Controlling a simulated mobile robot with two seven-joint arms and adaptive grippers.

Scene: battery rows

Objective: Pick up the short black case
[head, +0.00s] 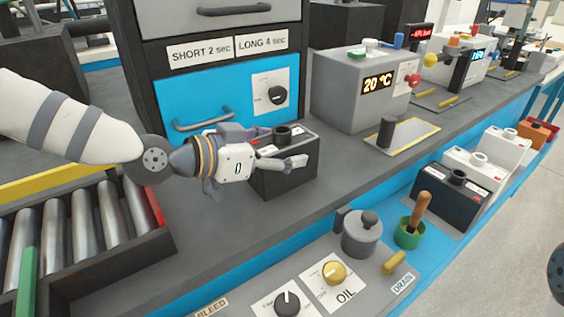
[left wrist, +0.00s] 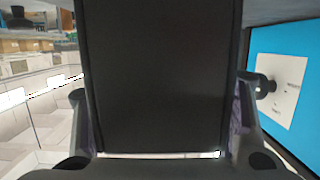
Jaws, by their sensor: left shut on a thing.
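A black case (head: 287,178) with a dark round cap on top stands upright at the grey counter, in front of the blue cabinet. I cannot tell whether its base touches the counter. My left gripper (head: 280,150) is shut on this case, with one finger along its near side. The far finger is mostly hidden. In the left wrist view the dark case (left wrist: 160,75) fills the middle between my two fingers. Another black case (head: 450,205) stands lower right in a row of cases. My right gripper is not in view.
The cabinet (head: 215,95) has a blue door and a knob close behind the held case. A grey box reading 20 °C (head: 350,95) stands to the right. A roller conveyor (head: 75,225) is at left. A pot (head: 362,232) and green cup (head: 410,236) stand on the lower blue ledge.

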